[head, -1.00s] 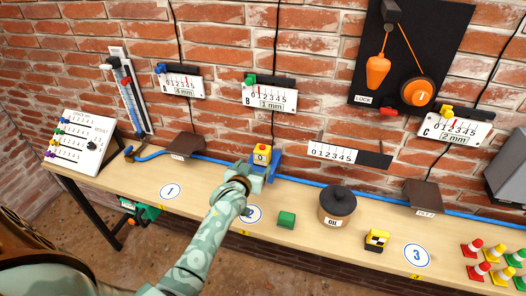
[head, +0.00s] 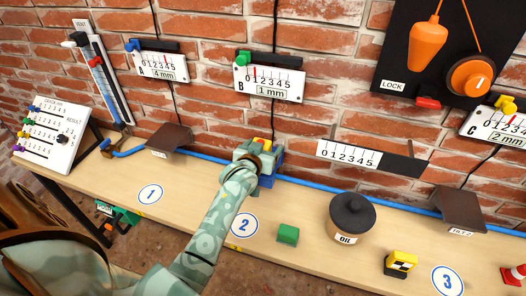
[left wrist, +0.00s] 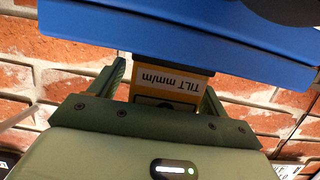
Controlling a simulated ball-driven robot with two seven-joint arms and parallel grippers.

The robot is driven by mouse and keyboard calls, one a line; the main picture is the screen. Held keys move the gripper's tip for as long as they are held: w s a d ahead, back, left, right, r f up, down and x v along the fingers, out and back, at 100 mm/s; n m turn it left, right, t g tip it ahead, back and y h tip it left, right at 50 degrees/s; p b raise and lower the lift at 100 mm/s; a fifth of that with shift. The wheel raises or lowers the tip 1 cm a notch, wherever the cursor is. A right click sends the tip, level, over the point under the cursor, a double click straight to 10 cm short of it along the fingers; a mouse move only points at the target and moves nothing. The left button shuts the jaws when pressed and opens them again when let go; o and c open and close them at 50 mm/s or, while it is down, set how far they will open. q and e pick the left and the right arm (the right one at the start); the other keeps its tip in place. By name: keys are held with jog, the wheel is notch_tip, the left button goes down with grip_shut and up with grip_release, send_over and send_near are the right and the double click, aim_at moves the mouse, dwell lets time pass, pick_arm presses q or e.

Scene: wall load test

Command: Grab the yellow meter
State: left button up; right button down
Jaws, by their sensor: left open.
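The yellow meter (head: 262,141) sits at the blue holder (head: 277,160) at the back of the bench, mostly hidden behind my left gripper (head: 257,161) in the head view. In the left wrist view the meter (left wrist: 172,83) shows a white label reading "TILT mm/m" and lies below the blue holder (left wrist: 180,36). The open fingers of my left gripper (left wrist: 164,80) stand on either side of it; I cannot tell whether they touch it. My right gripper is not in view.
A green block (head: 288,234), a lidded oil pot (head: 350,216) and a yellow-black block (head: 400,263) stand on the bench (head: 195,200) to the right. A blue tube (head: 310,183) runs along the back. The brick wall with gauges is close behind.

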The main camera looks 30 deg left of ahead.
pick_arm(q)
jog(key=shift+s+r, duration=0.35)
jog(key=shift+s, duration=0.1)
jog(key=shift+c, duration=0.3)
jog(key=shift+s+r, duration=0.15)
jog(key=shift+s, duration=0.2)
jog(key=c, duration=1)
jog(key=shift+w, duration=0.3)
jog(key=shift+c, duration=1.1)
jog(key=shift+f, duration=0.2)
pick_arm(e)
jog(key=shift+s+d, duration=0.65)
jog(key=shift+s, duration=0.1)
pick_arm(q)
jog(key=shift+s+r, duration=0.1)
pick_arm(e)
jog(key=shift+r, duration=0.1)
